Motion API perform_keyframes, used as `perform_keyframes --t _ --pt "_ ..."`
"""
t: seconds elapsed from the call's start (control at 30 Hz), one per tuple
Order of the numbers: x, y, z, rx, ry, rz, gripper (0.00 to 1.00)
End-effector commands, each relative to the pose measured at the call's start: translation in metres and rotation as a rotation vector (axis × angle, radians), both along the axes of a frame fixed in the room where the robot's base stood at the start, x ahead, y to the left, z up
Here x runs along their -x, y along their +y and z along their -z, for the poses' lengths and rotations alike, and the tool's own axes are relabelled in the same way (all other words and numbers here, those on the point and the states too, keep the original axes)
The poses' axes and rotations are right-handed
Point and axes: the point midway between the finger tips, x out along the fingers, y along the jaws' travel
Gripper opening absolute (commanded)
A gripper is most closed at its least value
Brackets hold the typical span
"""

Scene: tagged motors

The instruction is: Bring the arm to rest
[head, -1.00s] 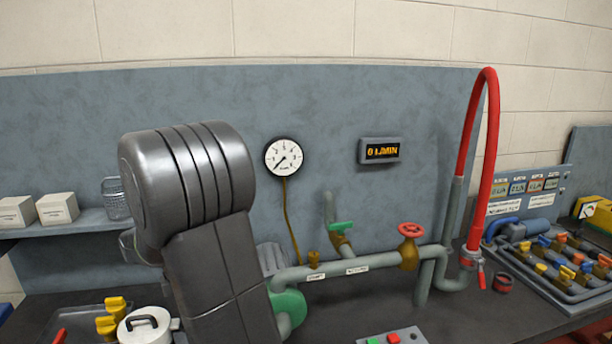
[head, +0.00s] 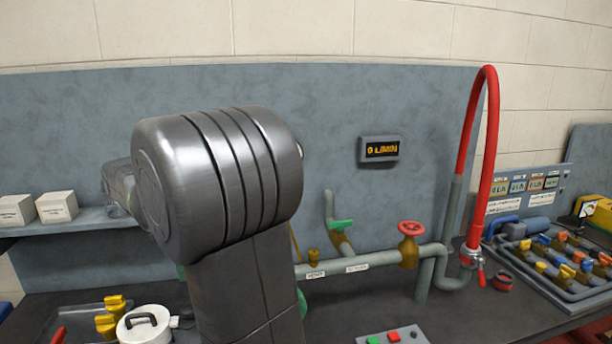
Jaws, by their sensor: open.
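My arm (head: 215,190) rises from the bottom of the head view, left of the middle. Its large dark grey, ribbed joint stands in front of the back panel. A smaller, lighter grey part of the arm (head: 120,186) shows behind the joint on the left, close in the picture to the shelf. My gripper cannot be made out; the big joint covers what lies behind it.
A pipe run with a red handwheel (head: 411,229) and a green valve handle (head: 341,224) crosses the bench. A red hose (head: 487,130) arches at the right. A white lidded pot (head: 143,325) stands front left. White boxes (head: 57,207) sit on the shelf.

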Motion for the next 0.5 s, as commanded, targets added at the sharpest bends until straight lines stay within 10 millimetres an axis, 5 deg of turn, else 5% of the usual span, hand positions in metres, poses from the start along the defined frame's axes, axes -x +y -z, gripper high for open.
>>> perform_keyframes --t 0.5 --pt "-0.003 0.001 0.11 0.008 0.01 0.002 0.56"
